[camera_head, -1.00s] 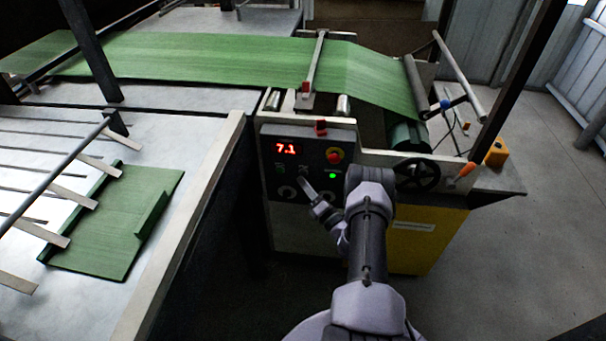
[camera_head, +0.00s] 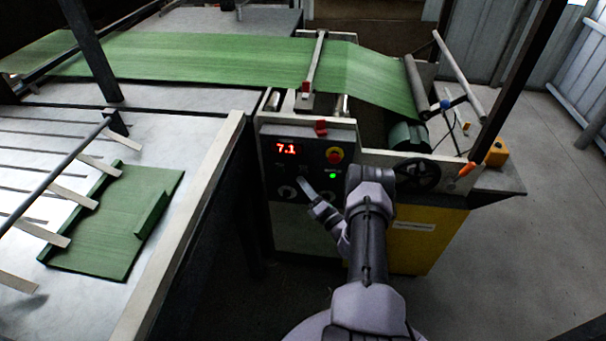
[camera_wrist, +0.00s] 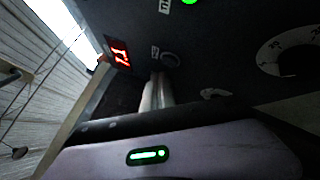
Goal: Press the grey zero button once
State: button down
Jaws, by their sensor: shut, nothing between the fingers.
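The dark control panel (camera_head: 310,143) stands on the machine front, with a red display (camera_head: 286,149) reading 7.1. My gripper (camera_head: 301,181) is shut and empty, its fingertips close to the lower middle of the panel. In the wrist view the closed fingers (camera_wrist: 157,90) point at the panel. A round dark-grey button (camera_wrist: 170,60) with a small white label beside it shows just beyond the fingertips; I take it for the zero button. I cannot tell whether the fingertips touch anything. In the head view the button is too small and dark to make out.
A black handwheel (camera_head: 417,174) stands to the right.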

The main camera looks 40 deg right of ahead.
jog(key=shift+w+d+b, duration=0.3)
jog(key=shift+d+b, duration=0.05)
jog(key=shift+b, duration=0.25)
jog(key=shift+w+d+b, duration=0.25)
jog(key=shift+d+b, duration=0.05)
jog(key=shift+b, duration=0.1)
dwell(0.6)
jog(key=shift+s+a, duration=0.1)
jog(key=shift+s+a+p, duration=0.4)
jog(key=shift+s+a, duration=0.05)
jog(key=shift+a, duration=0.1)
jog(key=s+a+p, duration=0.2)
jog(key=s+a, duration=0.1)
jog(key=shift+s+a+p, duration=0.15)
jog(key=shift+a+p, duration=0.25)
